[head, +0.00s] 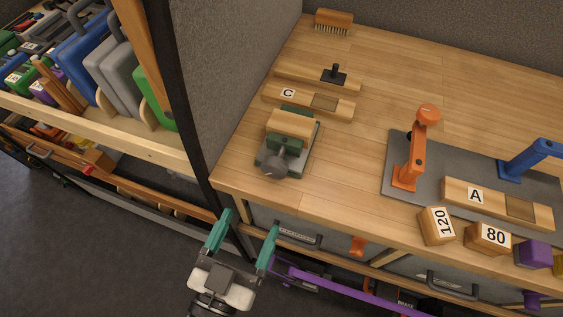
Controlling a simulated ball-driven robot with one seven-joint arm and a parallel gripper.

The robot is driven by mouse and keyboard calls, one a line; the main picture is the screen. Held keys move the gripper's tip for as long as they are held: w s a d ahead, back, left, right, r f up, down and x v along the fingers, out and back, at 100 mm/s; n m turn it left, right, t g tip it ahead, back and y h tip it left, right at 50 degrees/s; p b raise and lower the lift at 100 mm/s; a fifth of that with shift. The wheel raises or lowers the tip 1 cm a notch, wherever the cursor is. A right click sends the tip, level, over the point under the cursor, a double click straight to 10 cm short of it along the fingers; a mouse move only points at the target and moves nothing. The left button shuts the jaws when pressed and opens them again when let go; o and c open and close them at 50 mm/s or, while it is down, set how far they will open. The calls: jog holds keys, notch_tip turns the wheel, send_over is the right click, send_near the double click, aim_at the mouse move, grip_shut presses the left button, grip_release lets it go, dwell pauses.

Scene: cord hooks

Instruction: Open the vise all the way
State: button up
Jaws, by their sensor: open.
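The vise (287,142) is green with wooden jaw facing and stands near the left front corner of the wooden bench. A wooden block shows at its jaws, and I cannot tell how wide the jaws are apart. Its round grey handle (274,165) faces the bench's front edge. My gripper (245,228) has teal fingers spread apart and empty. It is in front of the bench edge, below the vise in the picture, and does not touch it.
A board marked C (330,104) lies behind the vise, and a brush (334,20) stands farther back. An orange clamp (416,150), a board marked A (510,206) and blocks are to the right. A dark partition (185,90) stands left. Drawer handles (298,234) are below the edge.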

aim_at(273, 174)
jog(key=p+x, duration=0.3)
jog(key=x, duration=0.7)
jog(key=shift+w+d+f, duration=0.15)
jog(key=shift+w+d, duration=0.05)
jog(key=shift+w, duration=0.1)
jog(key=c, duration=1)
